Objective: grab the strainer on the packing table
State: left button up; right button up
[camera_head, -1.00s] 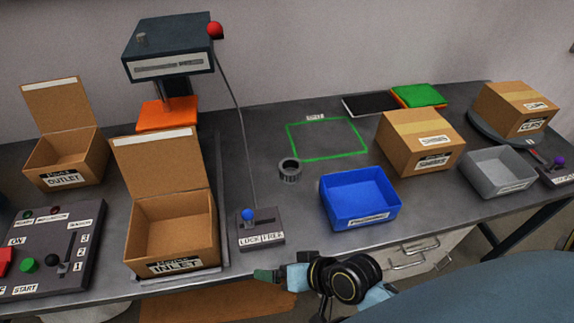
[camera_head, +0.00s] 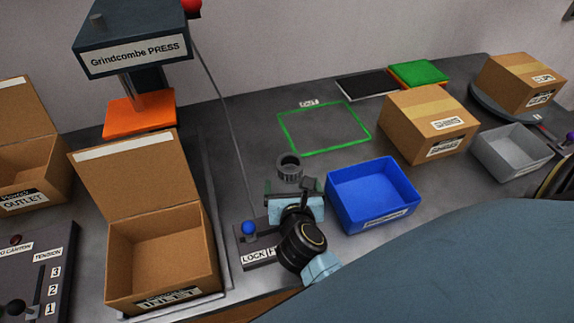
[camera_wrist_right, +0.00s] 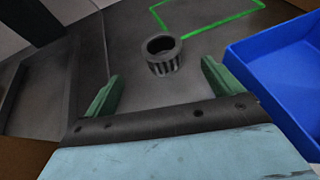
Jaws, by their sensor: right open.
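The strainer is a small dark grey ribbed ring (camera_head: 290,167) with an open top. It stands upright on the grey packing table (camera_head: 240,130), left of the blue bin. In the right wrist view the strainer (camera_wrist_right: 162,56) lies ahead of my right gripper, between the lines of its two green fingers but beyond their tips. My right gripper (camera_head: 293,186) is open and empty, just on the near side of the strainer. It also shows in the right wrist view (camera_wrist_right: 160,84), with its fingers spread apart. My left gripper is not in view.
A blue bin (camera_head: 345,205) stands close to the right of my gripper. A green outlined square (camera_head: 345,152) behind the strainer is empty. An open INLET carton (camera_head: 120,265) and a press (camera_head: 135,55) stand at left.

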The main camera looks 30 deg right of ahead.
aim_at(290, 166)
jog(key=b+x, duration=0.1)
jog(key=x, duration=1.1)
jog(key=shift+w+d+r, duration=0.1)
jog(key=shift+w+d, duration=0.1)
jog(key=shift+d, duration=0.15)
jog(key=c, duration=1.2)
